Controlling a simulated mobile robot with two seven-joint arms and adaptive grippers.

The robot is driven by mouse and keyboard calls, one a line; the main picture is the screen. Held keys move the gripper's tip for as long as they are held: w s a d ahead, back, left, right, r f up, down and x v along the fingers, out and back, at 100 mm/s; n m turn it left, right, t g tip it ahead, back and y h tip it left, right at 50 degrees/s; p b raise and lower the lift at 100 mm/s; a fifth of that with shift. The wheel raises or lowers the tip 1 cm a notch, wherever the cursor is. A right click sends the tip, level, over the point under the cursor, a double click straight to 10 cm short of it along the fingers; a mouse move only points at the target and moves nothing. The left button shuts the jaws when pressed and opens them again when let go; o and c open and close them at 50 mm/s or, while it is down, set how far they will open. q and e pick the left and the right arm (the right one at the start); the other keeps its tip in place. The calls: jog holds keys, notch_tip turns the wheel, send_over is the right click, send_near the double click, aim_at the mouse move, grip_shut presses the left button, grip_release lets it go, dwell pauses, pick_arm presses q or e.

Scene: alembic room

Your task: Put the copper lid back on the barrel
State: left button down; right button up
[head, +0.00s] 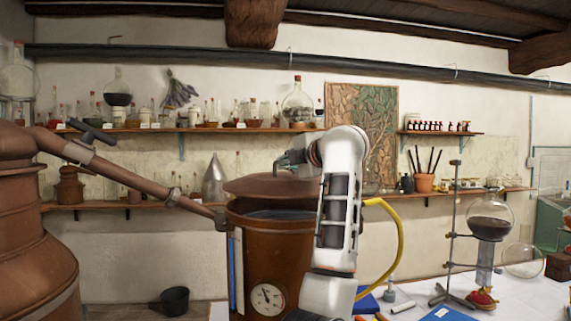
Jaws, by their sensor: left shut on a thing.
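The copper barrel (250,250) stands in the middle of the head view, with a round dial on its front. Its top is open and the dark inside shows below the lid. The copper lid (262,187) is a shallow disc held above the barrel's opening, with a visible gap between the two. My left gripper (287,164) is shut on the lid near its top. The exact grip is small and partly hidden, and my arm covers the right side of the barrel and lid. My right gripper is not in view.
A copper pipe (135,178) runs from the large copper still (30,235) at left to the barrel's upper left side. A yellow hose (398,240) curves right of my arm. A white table (525,297) at right holds a flask stand (452,235). A black bucket (175,300) stands lower left.

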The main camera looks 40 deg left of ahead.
aim_at(285, 176)
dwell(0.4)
pick_arm(q)
jog(key=shift+f+b, duration=0.8)
jog(key=shift+f, duration=0.3)
jog(key=shift+f, duration=0.2)
jog(key=shift+f, duration=0.15)
dwell(0.3)
jog(key=shift+f+b, duration=0.35)
jog(key=shift+f, duration=0.25)
jog(key=shift+f, duration=0.2)
dwell(0.6)
